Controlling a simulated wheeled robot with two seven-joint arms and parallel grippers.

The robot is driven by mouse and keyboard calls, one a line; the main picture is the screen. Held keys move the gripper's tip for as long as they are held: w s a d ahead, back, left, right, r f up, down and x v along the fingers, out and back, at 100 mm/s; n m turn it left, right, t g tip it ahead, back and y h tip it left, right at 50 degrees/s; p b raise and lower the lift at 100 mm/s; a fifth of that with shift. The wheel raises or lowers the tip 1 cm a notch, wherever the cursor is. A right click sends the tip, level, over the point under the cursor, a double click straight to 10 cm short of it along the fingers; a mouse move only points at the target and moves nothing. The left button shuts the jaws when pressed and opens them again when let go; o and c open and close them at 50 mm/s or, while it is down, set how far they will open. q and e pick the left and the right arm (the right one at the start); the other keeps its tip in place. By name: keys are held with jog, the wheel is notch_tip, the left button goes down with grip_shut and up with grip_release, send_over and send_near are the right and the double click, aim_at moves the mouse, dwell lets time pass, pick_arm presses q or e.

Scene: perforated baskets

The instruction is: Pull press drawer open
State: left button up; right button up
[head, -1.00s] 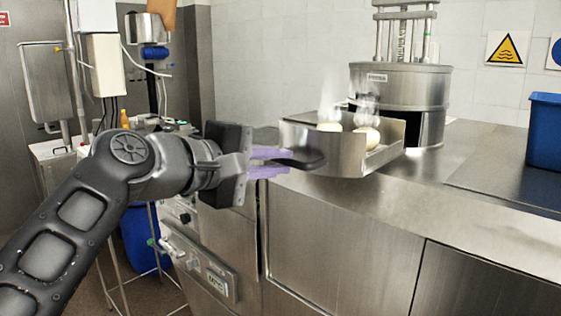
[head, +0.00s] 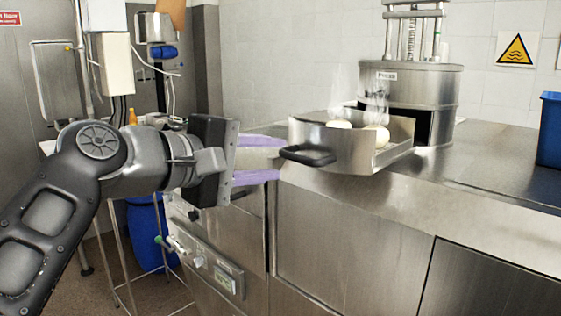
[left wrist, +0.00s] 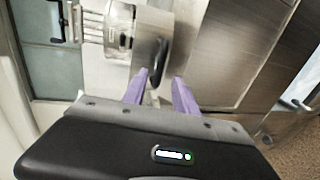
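The steel press (head: 410,90) stands at the back of the counter, labelled PRESS. Its drawer (head: 350,158) sticks out of the opening in its base, over the counter, and holds round pale steaming items (head: 372,133). The drawer's black handle (head: 308,156) faces my left gripper (head: 280,160). That gripper is open and empty, its two purple fingers apart, just left of the handle and not closed on it. In the left wrist view the handle (left wrist: 160,62) lies just beyond and between the fingertips (left wrist: 160,77). My right gripper is not in view.
A steel counter (head: 480,170) runs to the right with bare room in front of the press. A blue bin (head: 549,130) stands at its right. A control panel (head: 205,262) is on the front below my left gripper.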

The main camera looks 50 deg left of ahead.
pick_arm(q)
jog(key=v, duration=0.4)
dwell(0.6)
